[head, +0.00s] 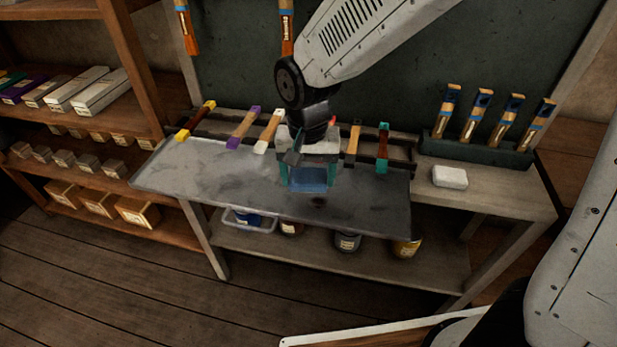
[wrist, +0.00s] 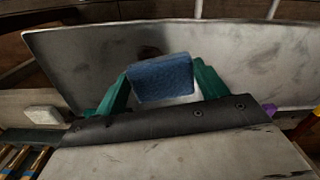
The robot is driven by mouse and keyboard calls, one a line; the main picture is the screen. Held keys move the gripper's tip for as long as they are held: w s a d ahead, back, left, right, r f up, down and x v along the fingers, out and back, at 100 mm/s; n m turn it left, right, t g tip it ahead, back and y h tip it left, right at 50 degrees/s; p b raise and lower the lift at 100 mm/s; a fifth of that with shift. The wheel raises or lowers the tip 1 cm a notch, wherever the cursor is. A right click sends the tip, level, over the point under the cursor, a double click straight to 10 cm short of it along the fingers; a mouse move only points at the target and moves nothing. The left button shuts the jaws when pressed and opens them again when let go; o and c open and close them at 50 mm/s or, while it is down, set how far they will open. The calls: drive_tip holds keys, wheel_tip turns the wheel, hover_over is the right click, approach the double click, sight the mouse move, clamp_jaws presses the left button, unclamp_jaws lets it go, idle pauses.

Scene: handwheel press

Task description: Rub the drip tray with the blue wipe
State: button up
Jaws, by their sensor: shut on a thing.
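The drip tray (head: 190,178) is a wide grey sheet with dark smudges along the front of the bench. It also fills the upper part of the wrist view (wrist: 245,65). My gripper (head: 308,180) is over the right half of the tray, its teal fingers shut on the blue wipe (head: 308,177). The wipe is a blue block between the fingertips in the wrist view (wrist: 160,80). A dark spot (head: 318,202) on the tray shows just in front of the wipe. I cannot tell whether the wipe touches the tray.
Several coloured-ended tools, one with purple ends (head: 243,128), lie on a rack behind the tray. A white block (head: 450,177) sits on the bench to the right, near a holder (head: 475,150) of brushes. Jars and a clear tub (head: 250,222) stand on the shelf below. Shelving is left.

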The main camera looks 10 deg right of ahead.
drive_tip(key=shift+r, duration=1.5)
